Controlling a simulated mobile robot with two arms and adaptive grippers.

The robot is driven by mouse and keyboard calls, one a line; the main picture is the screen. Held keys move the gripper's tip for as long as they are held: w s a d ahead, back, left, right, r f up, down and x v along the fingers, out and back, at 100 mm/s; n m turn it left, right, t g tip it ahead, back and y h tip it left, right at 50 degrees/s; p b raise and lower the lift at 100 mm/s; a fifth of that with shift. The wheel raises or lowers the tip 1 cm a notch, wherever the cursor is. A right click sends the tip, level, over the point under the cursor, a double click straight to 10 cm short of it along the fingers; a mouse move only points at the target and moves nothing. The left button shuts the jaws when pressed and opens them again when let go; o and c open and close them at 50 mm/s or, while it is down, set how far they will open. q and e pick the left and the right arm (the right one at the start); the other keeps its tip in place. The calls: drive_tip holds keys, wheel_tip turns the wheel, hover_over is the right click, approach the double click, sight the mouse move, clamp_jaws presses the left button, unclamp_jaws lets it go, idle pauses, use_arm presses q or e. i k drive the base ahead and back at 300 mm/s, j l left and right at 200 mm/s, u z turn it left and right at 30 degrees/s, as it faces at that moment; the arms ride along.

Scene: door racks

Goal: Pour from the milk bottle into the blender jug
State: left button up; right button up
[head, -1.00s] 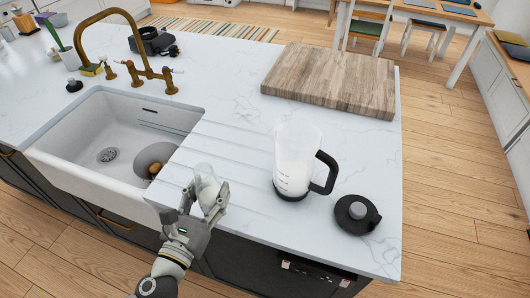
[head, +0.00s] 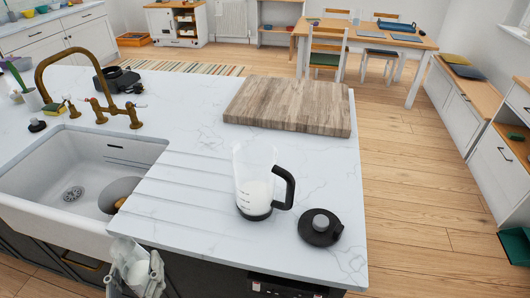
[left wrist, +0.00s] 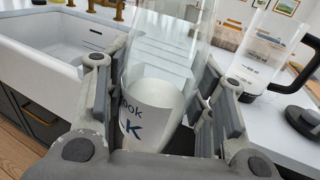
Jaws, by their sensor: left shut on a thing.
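My left gripper (head: 138,272) shows at the bottom of the head view, in front of the counter edge near the sink. It is shut on the milk bottle (head: 139,274), a clear glass bottle with white milk low in it. The bottle also shows in the left wrist view (left wrist: 155,105) between the fingers, roughly upright, with blue lettering. My right gripper is not in view.
A black lid (head: 320,227) lies right of the jug. A wooden board (head: 288,105) lies behind it. The sink (head: 35,165) is at left, holding a grey round item (head: 117,195), with a brass tap (head: 97,105) behind. The grooved counter (head: 185,190) between sink and jug is clear.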

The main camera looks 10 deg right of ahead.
sight(265, 188)
drive_tip(key=l+u, duration=0.1)
drive_tip(key=l, duration=0.3)
drive_tip(key=k+l+u, duration=0.1)
drive_tip(key=l, duration=0.25)
drive_tip(key=k+l+u, duration=0.15)
drive_tip(key=l, duration=0.25)
drive_tip(key=k+l+u, duration=0.1)
drive_tip(key=l, duration=0.25)
drive_tip(key=k+l+u, duration=0.1)
drive_tip(key=l, duration=0.3)
